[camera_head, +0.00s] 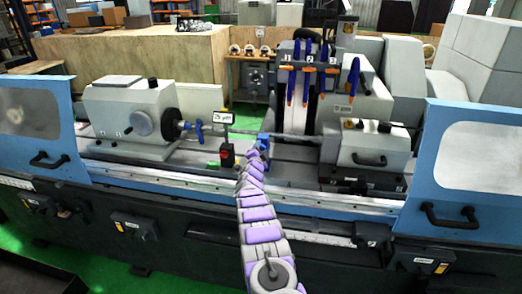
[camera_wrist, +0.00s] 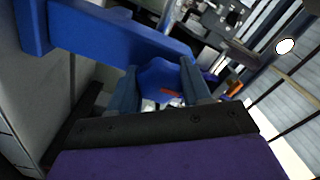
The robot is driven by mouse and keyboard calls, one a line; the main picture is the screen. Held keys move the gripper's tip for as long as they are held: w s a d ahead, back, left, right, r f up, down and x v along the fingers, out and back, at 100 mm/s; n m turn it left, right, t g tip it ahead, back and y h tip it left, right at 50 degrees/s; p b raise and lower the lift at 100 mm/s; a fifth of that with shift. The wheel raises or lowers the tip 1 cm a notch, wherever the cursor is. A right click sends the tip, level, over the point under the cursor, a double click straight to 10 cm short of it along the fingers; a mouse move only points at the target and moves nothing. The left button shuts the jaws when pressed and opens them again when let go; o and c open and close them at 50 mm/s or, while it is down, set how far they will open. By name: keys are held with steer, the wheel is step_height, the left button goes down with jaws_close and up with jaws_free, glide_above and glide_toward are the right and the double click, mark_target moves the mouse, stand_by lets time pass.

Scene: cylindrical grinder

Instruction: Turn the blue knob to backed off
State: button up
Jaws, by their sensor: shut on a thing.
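The blue knob (camera_wrist: 158,80) shows in the wrist view between the two fingers of my gripper (camera_wrist: 160,85). It has a rounded, lobed outline and a small red mark low on its face. My gripper is shut on it, with one finger on each side. In the head view my purple and grey arm reaches forward, and my gripper (camera_head: 260,152) is at a small blue fixture by the middle of the grinder bed. The knob cannot be told apart from that fixture there, and its turn angle is not clear.
A thick blue bar (camera_wrist: 105,35) crosses just beyond the knob in the wrist view. In the head view, the headstock (camera_head: 125,105) is left, the tailstock (camera_head: 365,155) right. A red-and-black box (camera_head: 226,154) stands left of my gripper. Blue doors (camera_head: 470,165) flank the opening.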

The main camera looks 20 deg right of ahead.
steer(key=shift+a+f, duration=0.1)
steer(key=shift+f, duration=0.3)
steer(key=o, duration=0.7)
steer(key=shift+c, duration=0.2)
steer(key=o, duration=0.4)
steer(key=shift+w, duration=0.15)
steer(key=shift+r, duration=0.2)
steer(key=v, duration=1.7)
steer(key=shift+a+p, duration=0.2)
steer(key=shift+p, duration=0.15)
steer(key=shift+f, duration=0.1)
